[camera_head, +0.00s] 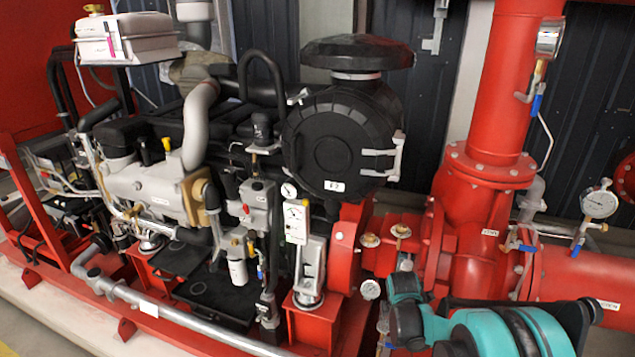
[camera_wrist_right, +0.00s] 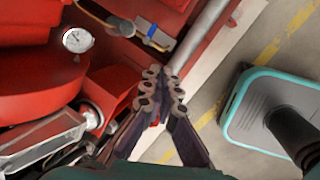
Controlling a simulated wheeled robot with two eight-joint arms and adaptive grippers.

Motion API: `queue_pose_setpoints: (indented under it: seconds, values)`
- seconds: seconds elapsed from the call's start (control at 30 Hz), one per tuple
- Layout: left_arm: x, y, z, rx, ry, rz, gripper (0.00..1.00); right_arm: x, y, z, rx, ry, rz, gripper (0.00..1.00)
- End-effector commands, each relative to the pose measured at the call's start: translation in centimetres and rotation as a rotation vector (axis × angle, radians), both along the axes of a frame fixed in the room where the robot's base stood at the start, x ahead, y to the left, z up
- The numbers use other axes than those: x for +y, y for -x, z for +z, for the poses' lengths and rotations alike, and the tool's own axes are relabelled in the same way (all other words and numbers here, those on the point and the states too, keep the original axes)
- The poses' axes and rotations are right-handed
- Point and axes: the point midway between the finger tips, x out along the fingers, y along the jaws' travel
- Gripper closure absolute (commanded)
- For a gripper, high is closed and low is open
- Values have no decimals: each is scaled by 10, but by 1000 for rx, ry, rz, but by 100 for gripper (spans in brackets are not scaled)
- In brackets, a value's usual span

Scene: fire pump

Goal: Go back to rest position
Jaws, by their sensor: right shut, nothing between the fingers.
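My right gripper (camera_wrist_right: 163,82) shows in the right wrist view with its two dark fingers close together and empty. It is over the lower edge of the red pump frame, apart from the gauge and pipes as far as I can tell. In the head view my teal right arm comes in at the bottom right, in front of the red pump; its fingers cannot be made out there. My left gripper is not in view. The fire pump's engine (camera_head: 150,185) fills the left and middle of the head view.
A red vertical pipe (camera_head: 495,90) and a red horizontal pipe (camera_head: 580,275) stand close to my right arm. A white gauge (camera_head: 600,203) sits at the right; a small gauge (camera_wrist_right: 77,40) shows in the wrist view.

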Motion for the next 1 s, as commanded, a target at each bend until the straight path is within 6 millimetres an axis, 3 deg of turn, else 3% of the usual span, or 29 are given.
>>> queue_pose_setpoints:
  seconds: [0.03, 0.2, 0.43, 0.7, 0.83, 1.0]
  values:
    - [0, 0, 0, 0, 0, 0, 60, 4, 12, 22, -29, -29, -70, 100]
    - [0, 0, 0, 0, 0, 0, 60, 16, 54, 83, -131, -155, -343, 100]
    - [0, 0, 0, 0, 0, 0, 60, 31, 122, 137, -250, -354, -709, 100]
    - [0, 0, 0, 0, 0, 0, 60, 45, 202, 158, -344, -616, -1118, 100]
    - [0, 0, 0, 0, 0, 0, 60, 50, 226, 156, -365, -715, -1258, 100]
    - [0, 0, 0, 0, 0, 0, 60, 52, 240, 153, -375, -780, -1350, 100]
